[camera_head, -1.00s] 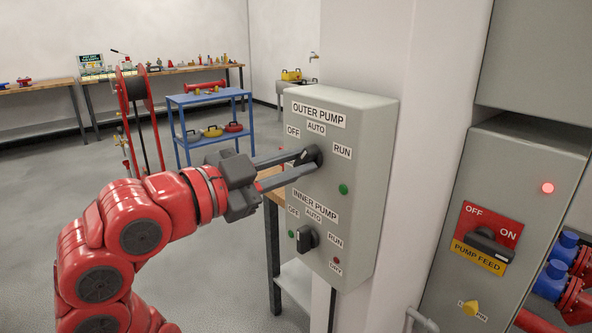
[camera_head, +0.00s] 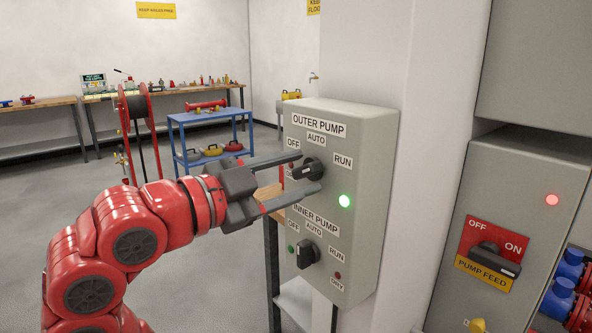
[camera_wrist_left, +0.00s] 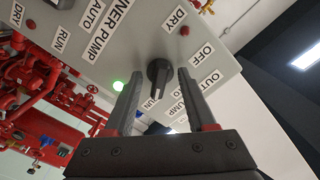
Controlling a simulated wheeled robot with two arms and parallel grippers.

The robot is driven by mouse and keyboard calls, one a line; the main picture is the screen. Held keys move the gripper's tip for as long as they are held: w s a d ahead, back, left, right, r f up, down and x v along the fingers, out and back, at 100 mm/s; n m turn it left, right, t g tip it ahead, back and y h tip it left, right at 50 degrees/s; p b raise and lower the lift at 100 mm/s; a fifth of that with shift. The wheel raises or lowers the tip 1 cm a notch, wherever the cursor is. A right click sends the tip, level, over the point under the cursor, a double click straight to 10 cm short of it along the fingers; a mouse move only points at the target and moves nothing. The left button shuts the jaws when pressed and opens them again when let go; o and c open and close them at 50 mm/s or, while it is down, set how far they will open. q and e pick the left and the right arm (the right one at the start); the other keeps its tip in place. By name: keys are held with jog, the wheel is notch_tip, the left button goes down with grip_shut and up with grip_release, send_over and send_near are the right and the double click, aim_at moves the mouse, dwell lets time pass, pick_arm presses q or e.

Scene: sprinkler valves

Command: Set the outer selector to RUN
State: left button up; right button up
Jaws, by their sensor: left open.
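The outer selector (camera_head: 309,169) is a black knob under the OUTER PUMP label (camera_head: 319,125) on a grey wall box. Its bar lies nearly level, with its right end toward the RUN label (camera_head: 343,161). The green lamp (camera_head: 344,201) below RUN is lit. My left gripper (camera_head: 310,172) is open, one finger above and one below the knob, with visible gaps. In the left wrist view the knob (camera_wrist_left: 158,78) sits between and just beyond the spread fingertips, its bar toward RUN. My right gripper is out of view.
The inner pump knob (camera_head: 307,254) is lower on the same box (camera_head: 365,190). A pump feed switch (camera_head: 495,259) with a lit red lamp (camera_head: 551,199) is on a cabinet at right. A blue cart (camera_head: 210,118) and workbenches stand behind, with open floor between.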

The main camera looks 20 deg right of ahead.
aim_at(299, 172)
pick_arm(q)
jog(key=p+v, duration=0.2)
jog(key=v, duration=0.3)
jog(key=shift+r, duration=0.1)
jog(key=shift+s+a, duration=0.2)
jog(key=shift+a, duration=0.3)
